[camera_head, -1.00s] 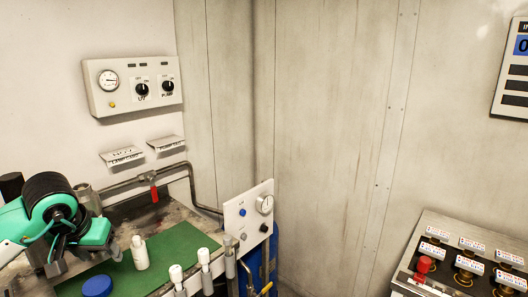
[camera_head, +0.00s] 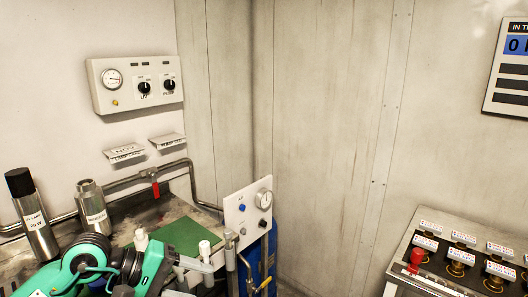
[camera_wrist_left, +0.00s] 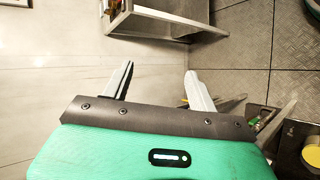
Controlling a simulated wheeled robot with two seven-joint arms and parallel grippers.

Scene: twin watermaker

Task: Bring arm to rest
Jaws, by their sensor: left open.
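My left arm (camera_head: 100,262), green and black, shows at the lower left of the head view, in front of the bench. Pale wall or floor surface shows beyond the fingers. My right gripper is not in view.
The bench has a green mat (camera_head: 182,236), a small white bottle (camera_head: 141,240) partly hidden by my arm, and two metal cylinders (camera_head: 36,225) (camera_head: 91,207). A gauge panel (camera_head: 249,216) stands at its right end. A button console (camera_head: 460,262) is at lower right.

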